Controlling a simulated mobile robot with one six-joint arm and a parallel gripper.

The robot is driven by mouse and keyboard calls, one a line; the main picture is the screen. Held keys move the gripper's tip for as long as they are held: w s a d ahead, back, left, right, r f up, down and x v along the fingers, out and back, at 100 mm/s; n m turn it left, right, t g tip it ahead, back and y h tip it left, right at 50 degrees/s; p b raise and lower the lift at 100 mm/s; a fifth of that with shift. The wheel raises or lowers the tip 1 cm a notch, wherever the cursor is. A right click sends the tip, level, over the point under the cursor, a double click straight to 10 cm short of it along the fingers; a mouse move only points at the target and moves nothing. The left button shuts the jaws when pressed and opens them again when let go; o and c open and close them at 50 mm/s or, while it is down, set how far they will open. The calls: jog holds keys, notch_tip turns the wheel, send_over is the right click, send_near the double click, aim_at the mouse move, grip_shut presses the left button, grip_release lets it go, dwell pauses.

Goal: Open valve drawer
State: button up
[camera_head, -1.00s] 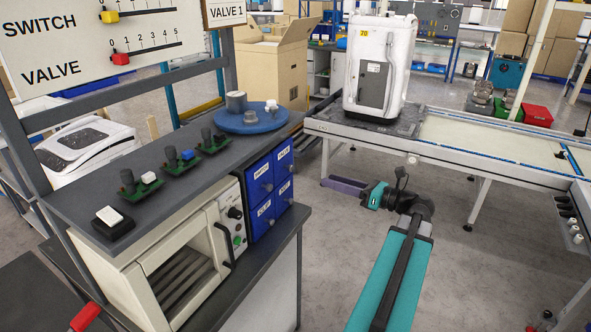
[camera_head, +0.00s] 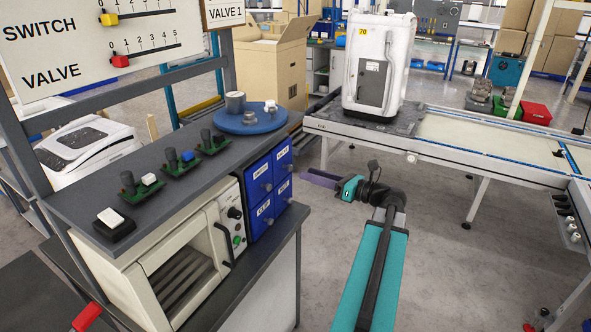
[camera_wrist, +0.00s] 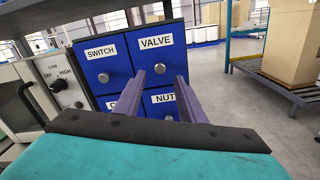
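The blue drawer block stands at the right end of the bench, and all its drawers look closed. The valve drawer (camera_wrist: 156,48) is at the upper right in the wrist view, with a white VALVE label and a round metal knob (camera_wrist: 159,68). It also shows in the head view (camera_head: 282,159). My gripper (camera_wrist: 160,79) is open, its two purple fingers pointing at the drawer fronts. In the wrist picture the knob appears between and just above the fingertips. In the head view my gripper (camera_head: 304,174) is right of the drawers, apparently not touching them.
The switch drawer (camera_wrist: 105,62) is left of the valve drawer, and the nut drawer (camera_wrist: 163,104) is below it. A white oven-like box (camera_head: 185,265) is left of the drawers. A blue round plate (camera_head: 251,122) holds metal parts on the bench. A conveyor (camera_head: 440,152) stands behind my arm.

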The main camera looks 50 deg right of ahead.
aim_at(291, 169)
jog(key=shift+p+x, duration=0.45)
jog(key=shift+x, duration=2.85)
grip_shut()
